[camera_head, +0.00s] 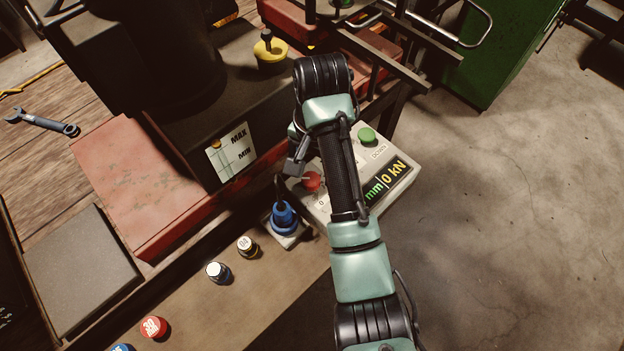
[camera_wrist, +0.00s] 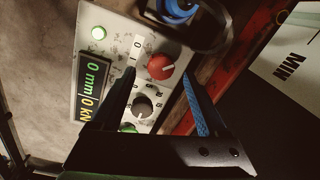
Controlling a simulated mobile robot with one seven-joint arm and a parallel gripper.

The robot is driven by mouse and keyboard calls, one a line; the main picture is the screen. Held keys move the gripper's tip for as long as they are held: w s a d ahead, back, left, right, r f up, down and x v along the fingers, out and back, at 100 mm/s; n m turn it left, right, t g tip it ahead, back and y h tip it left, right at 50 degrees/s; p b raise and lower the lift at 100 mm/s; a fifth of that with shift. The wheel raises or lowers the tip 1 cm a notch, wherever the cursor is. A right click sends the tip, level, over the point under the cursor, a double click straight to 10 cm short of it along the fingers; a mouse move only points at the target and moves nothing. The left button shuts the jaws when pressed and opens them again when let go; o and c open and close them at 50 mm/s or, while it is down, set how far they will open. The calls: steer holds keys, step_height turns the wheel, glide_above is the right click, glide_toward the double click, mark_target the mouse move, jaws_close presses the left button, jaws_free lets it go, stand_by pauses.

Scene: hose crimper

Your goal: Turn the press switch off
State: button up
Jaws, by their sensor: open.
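The press control panel (camera_head: 303,196) is a pale box with a lit display. Its red rotary knob (camera_wrist: 160,66) has small 0 and 1 marks beside it; I cannot tell for sure which mark it points to. The same red knob (camera_head: 311,181) shows in the head view, partly beside my arm. My gripper (camera_wrist: 158,71) is open, with one fingertip on each side of the red knob in the wrist view. Nothing is held, and I cannot tell whether the fingers touch the knob. In the head view my arm hides part of the panel.
A blue plug (camera_head: 284,216) stands close beside the panel. A red press base (camera_head: 150,200) lies to the left. A green cabinet (camera_head: 500,50) stands behind; the floor right is clear.

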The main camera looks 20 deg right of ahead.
mark_target(311, 178)
steer(key=shift+w+f+p, duration=0.1)
steer(key=shift+f+p, duration=0.2)
steer(key=shift+f, duration=1.25)
jaws_close()
